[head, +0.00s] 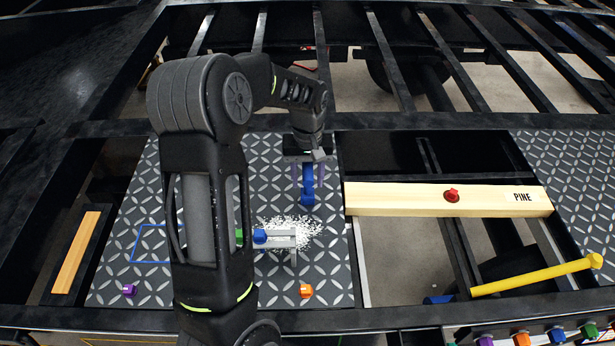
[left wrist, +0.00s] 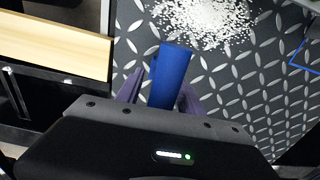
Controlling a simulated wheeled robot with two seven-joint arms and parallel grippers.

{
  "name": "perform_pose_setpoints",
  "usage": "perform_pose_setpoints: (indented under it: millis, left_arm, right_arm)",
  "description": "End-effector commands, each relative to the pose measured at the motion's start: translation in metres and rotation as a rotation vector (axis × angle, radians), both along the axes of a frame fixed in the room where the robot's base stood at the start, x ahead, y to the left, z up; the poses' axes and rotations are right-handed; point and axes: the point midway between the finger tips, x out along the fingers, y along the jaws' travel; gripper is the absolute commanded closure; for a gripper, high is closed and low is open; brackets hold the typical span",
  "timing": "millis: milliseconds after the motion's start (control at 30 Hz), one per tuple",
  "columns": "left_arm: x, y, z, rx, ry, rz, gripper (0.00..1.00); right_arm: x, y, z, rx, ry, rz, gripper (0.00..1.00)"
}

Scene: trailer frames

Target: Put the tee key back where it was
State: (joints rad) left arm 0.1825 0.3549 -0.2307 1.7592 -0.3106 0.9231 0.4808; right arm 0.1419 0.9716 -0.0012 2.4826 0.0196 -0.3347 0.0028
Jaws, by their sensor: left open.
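A blue bar-like piece (head: 308,186), which may be the tee key, shows at my left gripper (head: 308,172) in the head view. In the left wrist view the blue piece (left wrist: 172,76) stands between the two purple fingers of the left gripper (left wrist: 160,85). The fingers are open around it; its lower part is hidden by the gripper body, and I cannot tell whether it touches the plate. A blue square outline (head: 134,250) is marked on the diamond plate (head: 120,285), partly behind my arm. My right gripper is not in view.
A grey fixture with a blue knob (head: 260,236) stands by white shavings (head: 305,226). Purple (head: 129,290) and orange (head: 305,290) pieces lie on the plate. A pine board (head: 400,199) with a red knob (head: 451,195) spans an open gap. A yellow bar (head: 530,277) lies right.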

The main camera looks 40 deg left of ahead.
Motion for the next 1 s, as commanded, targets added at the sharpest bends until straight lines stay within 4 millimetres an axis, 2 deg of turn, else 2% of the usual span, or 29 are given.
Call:
perform_pose_setpoints:
  millis: [167, 500, 700, 800, 1000]
  left_arm:
    - [0.001, 0.0, 0.016, 0.001, -0.004, 0.0, 0.55]
    - [0.002, 0.0, 0.083, 0.001, -0.006, 0.0, 0.55]
    - [0.001, 0.0, 0.114, 0.001, -0.002, 0.0, 0.55]
    - [0.001, 0.0, 0.121, 0.001, -0.002, 0.0, 0.55]
    - [0.0, 0.0, 0.123, 0.0, 0.0, 0.0, 0.55]
  right_arm:
    - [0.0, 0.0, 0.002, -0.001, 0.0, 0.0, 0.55]
    - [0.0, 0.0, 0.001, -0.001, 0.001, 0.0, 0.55]
    - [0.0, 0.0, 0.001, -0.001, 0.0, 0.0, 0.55]
    - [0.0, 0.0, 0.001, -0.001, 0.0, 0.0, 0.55]
    - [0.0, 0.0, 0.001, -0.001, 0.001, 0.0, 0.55]
